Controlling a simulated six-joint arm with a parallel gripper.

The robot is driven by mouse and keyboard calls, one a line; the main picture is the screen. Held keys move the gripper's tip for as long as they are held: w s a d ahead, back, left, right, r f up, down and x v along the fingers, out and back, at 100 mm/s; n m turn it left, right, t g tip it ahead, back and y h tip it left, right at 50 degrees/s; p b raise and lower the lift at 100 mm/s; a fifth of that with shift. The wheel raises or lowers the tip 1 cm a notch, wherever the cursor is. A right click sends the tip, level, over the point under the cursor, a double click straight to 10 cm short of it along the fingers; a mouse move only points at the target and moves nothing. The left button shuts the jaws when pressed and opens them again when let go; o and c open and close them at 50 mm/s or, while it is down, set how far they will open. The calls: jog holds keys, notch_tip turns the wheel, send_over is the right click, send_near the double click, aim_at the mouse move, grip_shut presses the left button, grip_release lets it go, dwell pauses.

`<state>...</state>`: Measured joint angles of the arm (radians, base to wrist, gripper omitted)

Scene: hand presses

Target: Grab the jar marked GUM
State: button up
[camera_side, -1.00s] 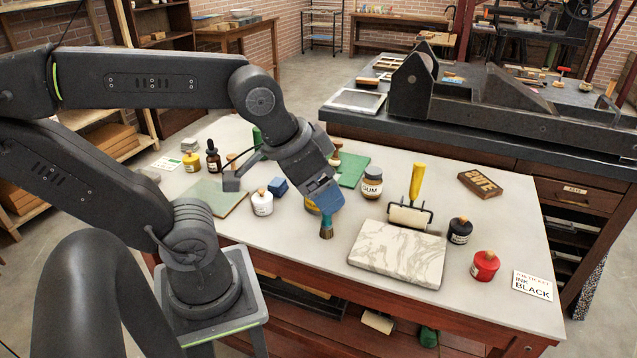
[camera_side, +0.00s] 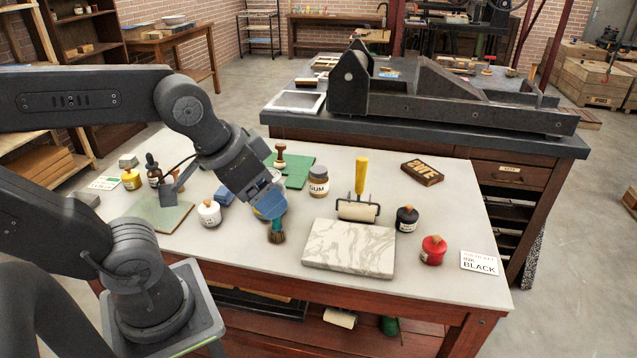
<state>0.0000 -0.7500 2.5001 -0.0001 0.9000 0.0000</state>
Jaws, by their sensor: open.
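The jar marked GUM (camera_side: 318,182) is a brown-yellow jar with a pale lid and a white label. It stands upright on the pale bench top, right of the middle of the arm's reach in the side view. My gripper (camera_side: 270,208) is left of the jar and nearer the camera, pointing down, and apart from it. The jaws are open, though the fingertips are hard to make out. A brush (camera_side: 277,232) with dark bristles and a teal ferrule shows just below the gripper. My gripper partly hides a yellow item behind it.
A marble slab (camera_side: 350,247) lies front right of the jar. A yellow-handled roller (camera_side: 360,193) stands right of it. A green mat (camera_side: 297,174) with a stamp lies behind left. A white jar (camera_side: 209,213), black jar (camera_side: 407,218) and red jar (camera_side: 433,250) stand about.

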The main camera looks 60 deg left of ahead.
dwell(0.4)
jog(key=o, duration=0.4)
jog(key=m+g+y, duration=0.4)
jog(key=m+g, duration=0.1)
jog(key=m, duration=1.3)
send_over(320, 170)
jog(key=d, duration=0.5)
notch_tip(320, 170, down, 12)
jog(key=x, duration=0.6)
jog(key=a+x, duration=0.1)
jog(key=x, duration=0.2)
jog(key=shift+s+r, duration=0.2)
jog(key=shift+s, duration=0.05)
jog(key=shift+x, duration=3.2)
